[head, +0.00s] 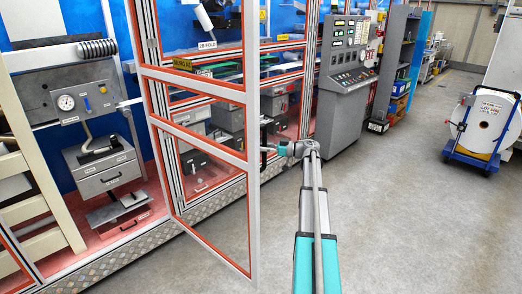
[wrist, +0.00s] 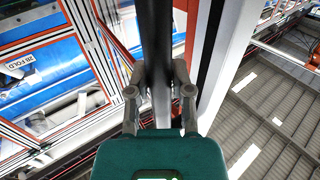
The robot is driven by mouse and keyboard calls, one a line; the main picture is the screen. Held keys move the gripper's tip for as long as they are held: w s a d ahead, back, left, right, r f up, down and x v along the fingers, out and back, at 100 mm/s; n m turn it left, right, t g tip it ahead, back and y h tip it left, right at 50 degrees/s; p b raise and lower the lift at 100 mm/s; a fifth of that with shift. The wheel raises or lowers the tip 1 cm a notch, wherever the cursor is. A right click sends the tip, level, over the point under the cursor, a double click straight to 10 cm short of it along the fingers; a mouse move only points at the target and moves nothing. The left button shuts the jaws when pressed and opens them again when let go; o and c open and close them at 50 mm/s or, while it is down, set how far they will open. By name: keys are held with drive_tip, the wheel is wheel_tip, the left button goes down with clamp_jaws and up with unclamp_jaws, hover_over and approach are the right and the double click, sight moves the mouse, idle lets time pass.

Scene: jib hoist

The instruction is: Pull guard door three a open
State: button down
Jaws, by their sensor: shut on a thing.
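The guard door (head: 251,200), a tall pale metal frame with orange inner trim and clear panes, stands swung out from the machine front. Its lower free corner is out over the grey floor. A yellow label (head: 182,63) on it is too small to read surely. The bar runs beside the pale door post (wrist: 225,60). The handle is mostly hidden in the head view.
Behind the door is the machine bay with a red floor (head: 150,215) and a checker-plate step (head: 110,262). A gauge panel (head: 75,103) stands at left. A grey control console (head: 348,80) stands beyond my gripper. A blue roll cart (head: 480,135) is at right. The floor between is clear.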

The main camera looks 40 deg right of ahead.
drive_tip(key=shift+s, duration=0.1)
drive_tip(key=c, duration=0.8)
unclamp_jaws()
drive_tip(key=shift+d, duration=0.1)
drive_tip(key=v, duration=1.1)
drive_tip(key=shift+s+d, duration=0.2)
drive_tip(key=shift+s, duration=0.1)
drive_tip(key=shift+s, duration=0.1)
